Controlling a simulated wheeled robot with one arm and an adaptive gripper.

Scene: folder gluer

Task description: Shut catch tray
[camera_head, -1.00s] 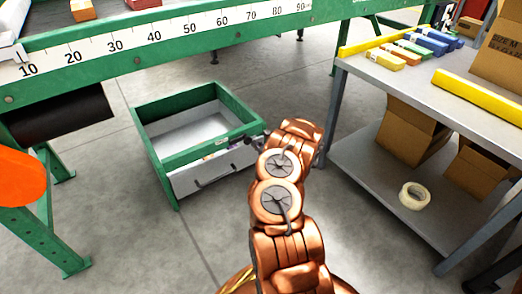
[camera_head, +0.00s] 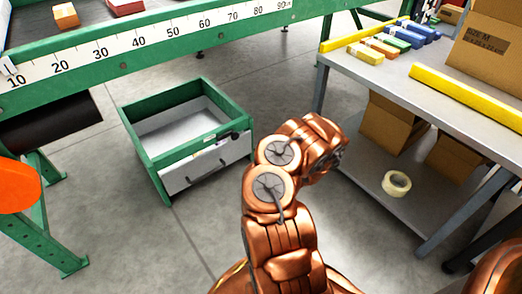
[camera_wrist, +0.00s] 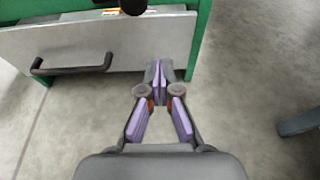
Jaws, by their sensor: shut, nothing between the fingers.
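The catch tray (camera_head: 205,165) has a grey front panel with a black bar handle and sits low in a green open-topped frame (camera_head: 225,107). In the head view the panel lies close under the frame's front rail; I cannot tell whether a small gap remains. In the wrist view the grey panel (camera_wrist: 90,48) spans the top left, with its handle (camera_wrist: 70,66) at left. My gripper (camera_wrist: 158,68) is shut and empty, its tips overlapping the panel's lower right part in the picture. Contact cannot be told. My arm hides the gripper in the head view.
A green machine rail with a ruler (camera_head: 150,42) runs above the tray. A grey table (camera_head: 400,80) with boxes and a lower shelf holding a tape roll (camera_head: 396,183) stands at right. An orange part (camera_head: 18,185) is at left. Floor in front of the tray is clear.

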